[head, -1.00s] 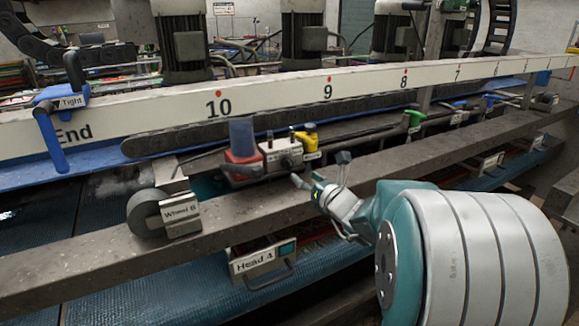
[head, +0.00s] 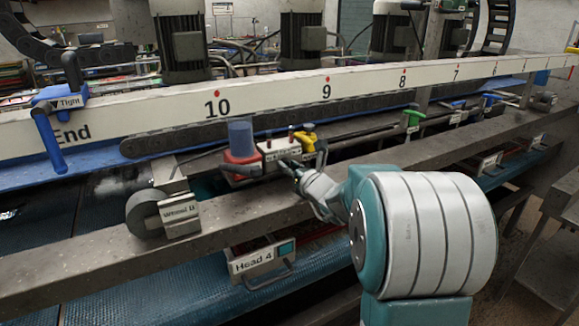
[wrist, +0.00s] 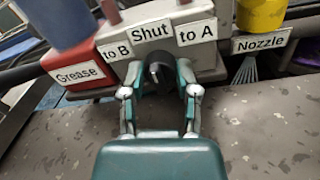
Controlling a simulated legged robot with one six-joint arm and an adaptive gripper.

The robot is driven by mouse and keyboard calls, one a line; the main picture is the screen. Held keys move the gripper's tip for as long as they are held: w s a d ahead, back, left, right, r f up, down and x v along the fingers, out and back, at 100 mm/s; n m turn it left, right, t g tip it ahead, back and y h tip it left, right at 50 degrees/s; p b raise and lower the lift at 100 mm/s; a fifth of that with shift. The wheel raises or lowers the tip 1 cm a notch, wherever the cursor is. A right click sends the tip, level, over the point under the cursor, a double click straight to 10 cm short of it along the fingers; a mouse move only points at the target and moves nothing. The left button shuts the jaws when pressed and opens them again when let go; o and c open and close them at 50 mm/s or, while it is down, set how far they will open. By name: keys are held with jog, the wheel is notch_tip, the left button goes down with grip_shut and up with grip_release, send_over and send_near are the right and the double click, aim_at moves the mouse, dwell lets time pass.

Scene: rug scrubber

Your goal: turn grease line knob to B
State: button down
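The grease line valve box is white and carries the labels "to B", "Shut" and "to A" in the wrist view. Its dark knob (wrist: 158,74) sits on the front face below the "Shut" label (wrist: 152,31). The "to B" label (wrist: 117,51) is left of it and the "to A" label (wrist: 196,32) is right. My gripper (wrist: 159,78) has one finger on each side of the knob, with gaps showing between fingers and knob. The knob's exact pointing is hard to tell. In the head view my gripper (head: 290,167) is at the white box (head: 279,148).
A red grease unit (wrist: 87,68) with a blue cup (head: 240,138) adjoins the box on the left. A yellow nozzle part (head: 305,139) is on the right. A grey beam (wrist: 265,130) runs below.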

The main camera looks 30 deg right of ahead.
jog(key=shift+n, duration=0.3)
jog(key=n, duration=0.5)
jog(key=shift+n, duration=0.3)
jog(key=n, duration=0.5)
jog(key=shift+a+g+h, duration=0.1)
jog(key=shift+g+h, duration=0.2)
jog(key=shift+n, duration=0.3)
jog(key=shift+c, duration=1.8)
grip_release()
jog(key=shift+s, duration=0.1)
jog(key=s, duration=1.1)
jog(key=shift+s+d+r, duration=0.35)
